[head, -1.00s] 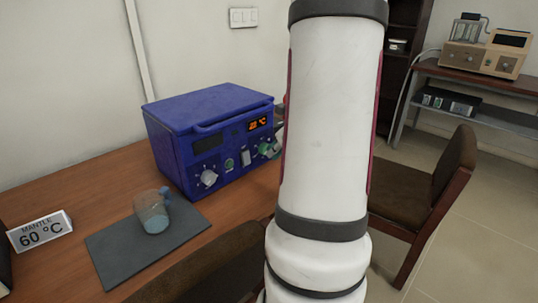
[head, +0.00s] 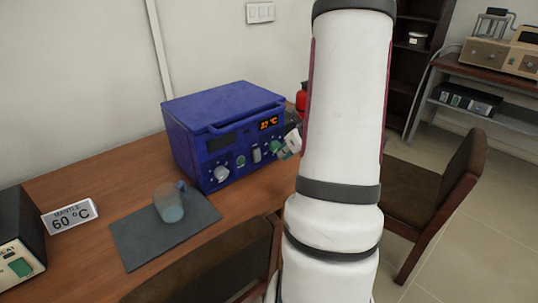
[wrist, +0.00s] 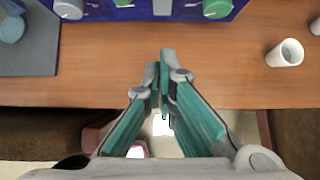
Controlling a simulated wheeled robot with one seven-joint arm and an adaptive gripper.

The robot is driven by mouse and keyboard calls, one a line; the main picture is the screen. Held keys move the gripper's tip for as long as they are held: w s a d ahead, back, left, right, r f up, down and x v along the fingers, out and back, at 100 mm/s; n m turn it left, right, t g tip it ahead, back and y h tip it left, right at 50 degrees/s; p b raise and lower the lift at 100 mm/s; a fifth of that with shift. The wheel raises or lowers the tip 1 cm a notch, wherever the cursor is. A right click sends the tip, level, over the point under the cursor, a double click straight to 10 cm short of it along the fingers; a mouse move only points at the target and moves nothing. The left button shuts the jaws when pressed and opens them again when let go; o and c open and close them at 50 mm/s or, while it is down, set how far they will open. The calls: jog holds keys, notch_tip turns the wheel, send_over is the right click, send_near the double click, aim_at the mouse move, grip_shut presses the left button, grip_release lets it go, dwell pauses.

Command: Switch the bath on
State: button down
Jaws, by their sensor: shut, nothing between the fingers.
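The bath (head: 195,125) is a blue box on the wooden desk, with a lit orange display (head: 268,123) whose digits are hard to read. Its front has a pale knob (head: 221,173), a small green button (head: 241,161), a pale rocker-like switch (head: 257,154) and a green knob. In the wrist view the switch (wrist: 162,6) and green knob (wrist: 217,9) show at the top edge. My gripper (wrist: 165,58) is shut and empty, its green fingertips over the desk in front of the bath, apart from the switch in the picture. In the head view my arm partly hides the gripper (head: 289,146).
A beaker (head: 168,207) with bluish liquid stands on a dark mat (head: 135,245). A sign (head: 70,215) reads "MANTLE 60 °C". A dark-topped box (head: 18,250) with a green switch is at far left. A white cup (wrist: 285,52) stands at right in the wrist view. Chairs (head: 225,270) flank my arm.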

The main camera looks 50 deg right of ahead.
aim_at(257, 155)
jog(key=shift+s+a+f+p, duration=0.15)
jog(key=shift+s+f+p, duration=0.15)
jog(key=shift+p, duration=0.4)
jog(key=b+x, duration=0.2)
jog(key=x, duration=0.7)
jog(key=shift+f, duration=0.3)
jog(key=w, duration=0.3)
jog(key=shift+w+d+f, duration=0.1)
jog(key=shift+d+f, duration=0.25)
jog(key=shift+w+d+f+p, duration=0.15)
jog(key=shift+w+p, duration=0.2)
jog(key=shift+w, duration=0.2)
jog(key=shift+b, duration=0.35)
